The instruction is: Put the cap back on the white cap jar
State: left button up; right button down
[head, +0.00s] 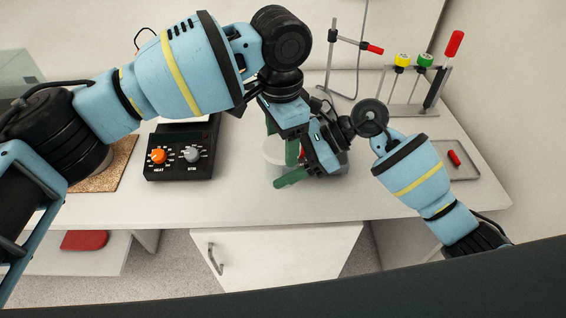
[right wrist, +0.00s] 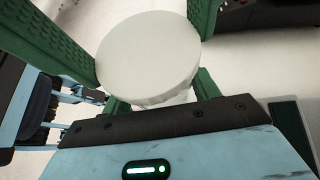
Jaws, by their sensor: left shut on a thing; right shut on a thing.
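The cap shows as a round white disc (right wrist: 148,58) in the right wrist view, and as a pale disc (head: 272,151) in the head view. My left gripper (head: 281,145) reaches down from above, and its green fingers straddle the cap, shut on it. My right gripper (head: 280,163) comes in from the right, lower down, shut on the jar. A little of the white jar (right wrist: 181,97) shows under the cap's rim; the rest is hidden by the cap and the fingers. I cannot tell if the cap is seated or just above the jar.
A black hotplate (head: 180,165) with orange and grey knobs stands left of the grippers. A stand with a red clamp (head: 375,49), a sample rack (head: 405,108) and a metal tray (head: 466,172) stand to the right. The front of the white bench (head: 215,205) is clear.

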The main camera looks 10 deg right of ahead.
pick_arm(q)
jog(key=o, duration=1.2)
jog(key=shift+c, duration=0.2)
notch_tip(320, 180, up, 12)
